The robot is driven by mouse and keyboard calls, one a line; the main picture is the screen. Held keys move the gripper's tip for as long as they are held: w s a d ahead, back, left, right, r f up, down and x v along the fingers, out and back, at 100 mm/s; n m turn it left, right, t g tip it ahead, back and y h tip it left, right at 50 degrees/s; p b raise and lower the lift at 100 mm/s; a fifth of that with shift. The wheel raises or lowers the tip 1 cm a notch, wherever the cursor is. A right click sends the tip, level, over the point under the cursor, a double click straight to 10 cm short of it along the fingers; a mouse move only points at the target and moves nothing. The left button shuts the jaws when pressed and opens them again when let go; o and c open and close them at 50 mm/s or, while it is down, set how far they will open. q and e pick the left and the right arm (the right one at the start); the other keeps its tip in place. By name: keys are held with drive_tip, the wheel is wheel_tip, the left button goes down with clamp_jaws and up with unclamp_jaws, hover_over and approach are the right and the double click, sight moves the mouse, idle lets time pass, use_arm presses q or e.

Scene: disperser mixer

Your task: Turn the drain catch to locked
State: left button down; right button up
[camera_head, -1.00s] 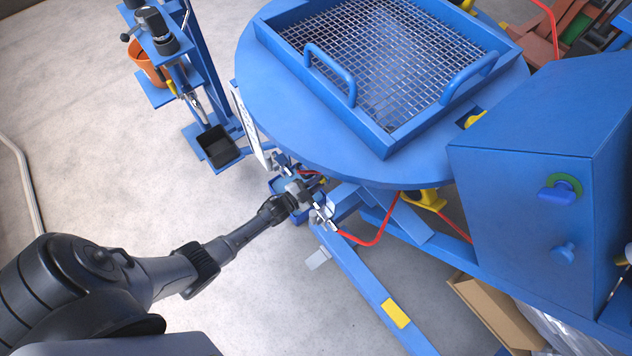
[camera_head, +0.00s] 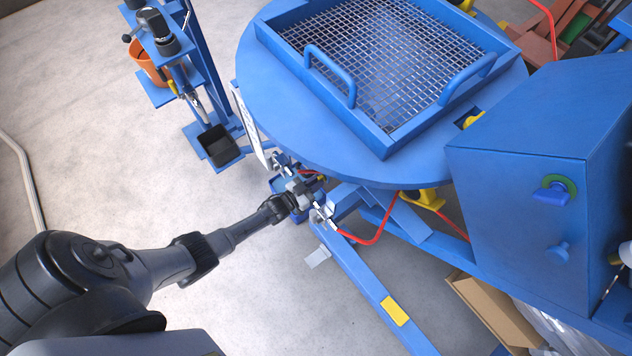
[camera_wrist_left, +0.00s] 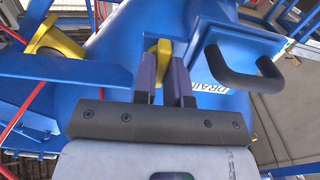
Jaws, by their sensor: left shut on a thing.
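The yellow drain catch (camera_wrist_left: 158,50) shows in the left wrist view, between the fingertips of my left gripper (camera_wrist_left: 166,68). The gripper is shut on it, and the fingers cover part of it. Beside it, to the right, are a black handle (camera_wrist_left: 246,70) and a partly hidden "DRAIN" label (camera_wrist_left: 212,84) on the blue vessel (camera_wrist_left: 120,40). In the head view my left gripper (camera_head: 304,194) reaches under the edge of the round blue top; the catch cannot be made out there. My right gripper is not in view.
The round blue top (camera_head: 260,110) with a mesh-floored tray (camera_head: 388,145) overhangs the gripper. A red hose (camera_head: 377,232) and a blue floor beam (camera_head: 360,280) lie close by. A blue control box (camera_head: 530,190) stands right.

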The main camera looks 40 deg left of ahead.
use_arm(q)
drive_tip(key=shift+f, duration=0.1)
idle(0.4)
drive_tip(key=c, duration=1.5)
unclamp_jaws()
drive_tip(key=shift+c, duration=0.2)
drive_tip(key=o, duration=0.4)
drive_tip(key=shift+s, duration=0.1)
drive_tip(key=s+p, duration=0.1)
drive_tip(key=s, duration=0.3)
drive_tip(key=s+a+p, duration=0.1)
drive_tip(key=s+p, duration=0.1)
drive_tip(key=s, duration=0.3)
drive_tip(key=s+a+p, duration=0.1)
drive_tip(key=s, duration=0.3)
drive_tip(key=shift+s+a, duration=0.25)
